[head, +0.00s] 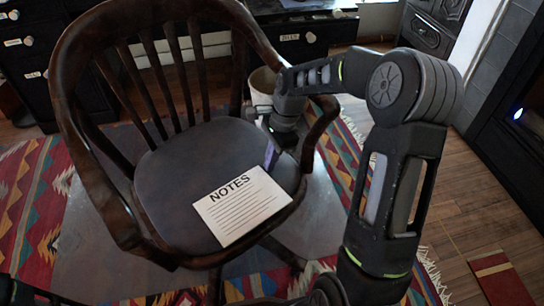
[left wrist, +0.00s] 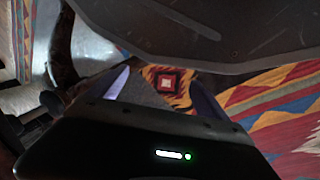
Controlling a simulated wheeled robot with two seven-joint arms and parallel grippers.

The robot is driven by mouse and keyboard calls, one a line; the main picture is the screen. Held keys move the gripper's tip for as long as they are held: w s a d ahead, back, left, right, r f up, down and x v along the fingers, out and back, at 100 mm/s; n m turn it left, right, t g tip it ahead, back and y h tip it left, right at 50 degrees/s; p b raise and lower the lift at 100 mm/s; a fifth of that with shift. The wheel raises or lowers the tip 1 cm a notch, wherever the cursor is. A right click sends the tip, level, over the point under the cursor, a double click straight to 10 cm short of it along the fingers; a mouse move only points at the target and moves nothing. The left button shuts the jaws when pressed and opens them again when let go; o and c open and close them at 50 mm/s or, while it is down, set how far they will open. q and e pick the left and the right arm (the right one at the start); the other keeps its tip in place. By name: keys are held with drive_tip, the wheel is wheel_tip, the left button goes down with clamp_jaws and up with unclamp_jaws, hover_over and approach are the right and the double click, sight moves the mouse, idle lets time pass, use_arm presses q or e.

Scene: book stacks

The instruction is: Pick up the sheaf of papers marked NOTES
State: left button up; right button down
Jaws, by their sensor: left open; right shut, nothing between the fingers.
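The sheaf of papers marked NOTES (head: 242,206) lies flat on the seat of a dark wooden armchair (head: 178,171), near the seat's front right edge. My right gripper (head: 270,155) is above the seat just behind the papers, pointing down, shut and empty. It looks close to the papers' far edge; I cannot tell whether it touches them. My left gripper (left wrist: 157,85) shows in the left wrist view with its two fingers apart and nothing between them. The dark underside or edge of something, likely the chair seat, fills the top of that view. The papers do not show there.
The chair's curved back and right armrest (head: 318,130) stand around the seat, with the right armrest close to my right arm. A pale bin (head: 264,84) stands behind the chair. Dark drawers (head: 290,38) are at the back. A patterned rug (head: 30,200) lies under the chair.

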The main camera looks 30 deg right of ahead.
sight(258, 172)
drive_tip(key=shift+w+a+r+p, duration=0.1)
drive_tip(key=shift+a+p, duration=0.25)
drive_tip(key=shift+a, duration=0.25)
drive_tip(key=shift+w+a+r+p, duration=0.1)
drive_tip(key=shift+a+p, duration=0.2)
drive_tip(key=shift+a, duration=0.65)
use_arm(q)
drive_tip(key=shift+s+d+r, duration=0.1)
drive_tip(key=shift+s+r, duration=0.05)
drive_tip(key=shift+r, duration=0.5)
use_arm(e)
drive_tip(key=shift+f, duration=0.15)
use_arm(q)
wheel_tip(258, 172, up, 9)
drive_tip(key=s+p, duration=0.1)
drive_tip(key=p, duration=0.8)
drive_tip(key=shift+d+r+m, duration=0.15)
drive_tip(key=shift+m, duration=0.15)
use_arm(e)
drive_tip(key=v, duration=1)
use_arm(q)
drive_tip(key=shift+s, duration=0.1)
use_arm(e)
drive_tip(key=c, duration=2.2)
unclamp_jaws()
